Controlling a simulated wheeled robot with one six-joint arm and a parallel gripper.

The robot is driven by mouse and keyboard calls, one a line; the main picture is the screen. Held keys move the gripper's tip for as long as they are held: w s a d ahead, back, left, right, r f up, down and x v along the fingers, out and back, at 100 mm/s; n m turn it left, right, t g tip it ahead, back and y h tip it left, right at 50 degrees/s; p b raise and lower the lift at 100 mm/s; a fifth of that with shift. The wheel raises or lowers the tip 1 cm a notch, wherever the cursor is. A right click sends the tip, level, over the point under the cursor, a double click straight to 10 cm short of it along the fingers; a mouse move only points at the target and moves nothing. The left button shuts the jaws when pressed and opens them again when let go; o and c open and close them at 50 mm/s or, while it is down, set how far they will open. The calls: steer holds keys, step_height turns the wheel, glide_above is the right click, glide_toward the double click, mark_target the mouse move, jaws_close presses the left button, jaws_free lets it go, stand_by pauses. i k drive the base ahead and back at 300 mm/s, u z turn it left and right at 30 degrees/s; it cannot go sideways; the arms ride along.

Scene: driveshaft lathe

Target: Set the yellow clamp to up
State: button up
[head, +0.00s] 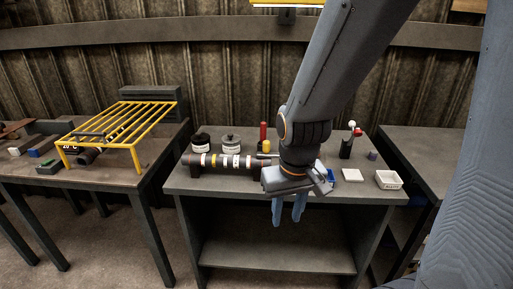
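A small yellow part (266,146), which looks like the yellow clamp's handle, shows behind the shaft, just left of my arm. It is too small to tell its position, and the clamp's base is mostly hidden. A dark shaft (211,161) with white, yellow and red bands lies across the middle bench, its right end hidden by my gripper. My gripper (288,213) points down in front of the bench's front edge, right of the shaft. Its two blue-grey fingers are apart with nothing seen between them.
A red upright handle (263,131) stands behind the yellow part. Two round containers stand at the back left of the middle bench (185,184). A dark fixture with red and white knobs (347,147), a white block (352,175) and a white tray (389,180) are at right. A yellow rack (125,125) stands left.

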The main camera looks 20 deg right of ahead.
mark_target(266, 143)
steer(key=u, duration=0.7)
steer(key=i, duration=0.95)
steer(key=z, duration=1.9)
